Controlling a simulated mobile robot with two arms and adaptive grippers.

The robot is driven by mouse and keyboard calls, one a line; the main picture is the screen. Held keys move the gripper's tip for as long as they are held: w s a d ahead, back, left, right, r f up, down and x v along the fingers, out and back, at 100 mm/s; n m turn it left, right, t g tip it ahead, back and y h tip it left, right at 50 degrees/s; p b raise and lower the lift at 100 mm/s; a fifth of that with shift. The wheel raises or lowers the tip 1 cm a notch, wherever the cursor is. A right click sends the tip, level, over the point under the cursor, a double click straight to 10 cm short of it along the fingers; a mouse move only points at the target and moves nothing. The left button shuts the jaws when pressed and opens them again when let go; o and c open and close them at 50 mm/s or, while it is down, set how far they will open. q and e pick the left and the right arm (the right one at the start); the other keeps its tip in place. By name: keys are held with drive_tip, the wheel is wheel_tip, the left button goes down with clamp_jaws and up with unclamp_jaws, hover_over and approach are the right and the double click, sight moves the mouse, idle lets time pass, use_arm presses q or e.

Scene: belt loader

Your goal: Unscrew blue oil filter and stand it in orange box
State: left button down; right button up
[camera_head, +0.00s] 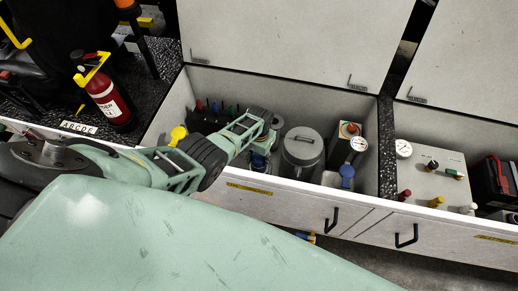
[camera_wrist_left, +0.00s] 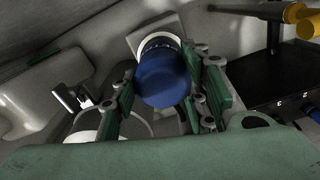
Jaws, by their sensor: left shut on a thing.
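The blue oil filter (camera_wrist_left: 163,82) is large in the left wrist view, a blue cylinder with a white band at its far end, against a pale square mount (camera_wrist_left: 145,27). In the head view a blue part (camera_head: 258,162) shows below my left gripper (camera_head: 262,138), partly covered by it. The left gripper's green fingers (camera_wrist_left: 168,98) stand on both sides of the filter and are shut on it. Whether the filter is still threaded on its mount cannot be told. I cannot make out an orange box for certain. My right gripper is not in view.
A grey lidded canister (camera_head: 302,148) stands right of the left gripper in the open compartment. A gauge (camera_head: 358,145) and a second blue part (camera_head: 346,174) are further right. Raised lids (camera_head: 300,45) stand behind. A red extinguisher (camera_head: 108,100) stands at the left.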

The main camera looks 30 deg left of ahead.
use_arm(q)
drive_tip(key=n, duration=0.2)
drive_tip(key=shift+w+a+r+n, duration=0.25)
drive_tip(key=shift+w+a+n, duration=0.1)
drive_tip(key=shift+n, duration=0.05)
drive_tip(key=n, duration=0.9)
drive_tip(key=shift+p, duration=0.35)
drive_tip(key=n, duration=0.2)
drive_tip(key=shift+s+f+n, duration=0.1)
drive_tip(key=shift+n, duration=0.2)
